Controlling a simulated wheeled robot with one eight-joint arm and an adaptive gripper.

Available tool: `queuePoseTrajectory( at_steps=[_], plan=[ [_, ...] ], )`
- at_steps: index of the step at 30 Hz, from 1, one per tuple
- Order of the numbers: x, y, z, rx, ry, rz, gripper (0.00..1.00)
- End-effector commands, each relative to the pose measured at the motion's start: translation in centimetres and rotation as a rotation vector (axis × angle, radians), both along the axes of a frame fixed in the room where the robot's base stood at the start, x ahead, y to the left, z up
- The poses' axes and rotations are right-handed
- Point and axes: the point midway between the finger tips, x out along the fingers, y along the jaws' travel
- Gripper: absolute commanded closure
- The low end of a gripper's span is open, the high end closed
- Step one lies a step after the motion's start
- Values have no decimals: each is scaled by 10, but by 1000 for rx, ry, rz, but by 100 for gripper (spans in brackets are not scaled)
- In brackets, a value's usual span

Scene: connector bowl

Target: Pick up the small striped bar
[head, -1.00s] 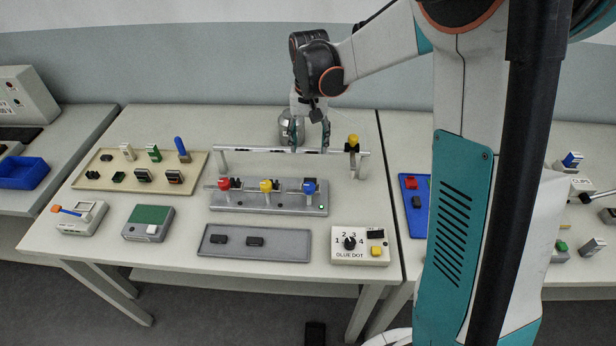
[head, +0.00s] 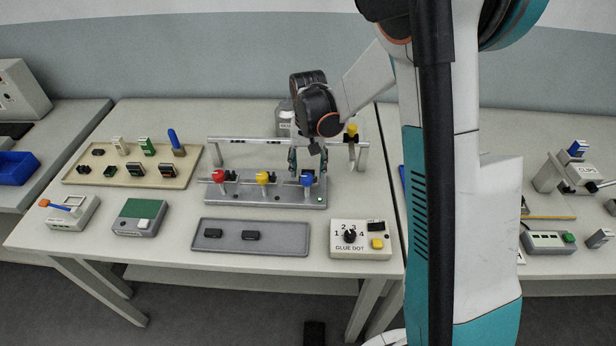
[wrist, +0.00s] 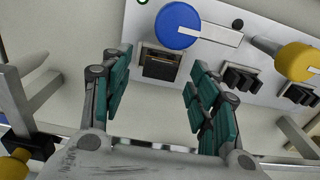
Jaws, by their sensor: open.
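My gripper (head: 308,166) is open and empty above the back right end of a grey fixture (head: 235,198), by its blue knob (head: 306,180). In the wrist view my gripper (wrist: 160,82) has its teal finger pads apart. Between and beyond them, a small dark block with a brownish band (wrist: 161,67) sits in a slot beside the blue knob (wrist: 177,27). It may be the striped bar, but I cannot tell for sure. The fingers do not touch it. In the head view the gripper and knob hide that spot.
A metal rail (head: 250,139) stands behind the fixture, with a yellow-topped piece (head: 351,131). A beige tray (head: 120,184) with several small parts lies at left. A grey tray (head: 285,240) and a glue dot box (head: 361,250) stand in front. Yellow and red knobs share the fixture.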

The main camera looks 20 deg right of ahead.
Motion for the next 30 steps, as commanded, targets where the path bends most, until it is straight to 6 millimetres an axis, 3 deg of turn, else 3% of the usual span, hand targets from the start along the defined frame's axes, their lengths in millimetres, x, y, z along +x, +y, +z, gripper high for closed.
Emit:
queuePoseTrajectory(
  at_steps=[2, 8, 15, 25, 30],
  plan=[
    [0, 0, -8, 0, 0, 0, 45],
    [0, 0, -8, 0, 0, 0, 45],
    [0, 0, -8, 0, 0, 0, 92],
    [0, 0, -7, 0, 0, 0, 92],
    [0, 0, 3, 0, 0, 0, 92]
  ],
)
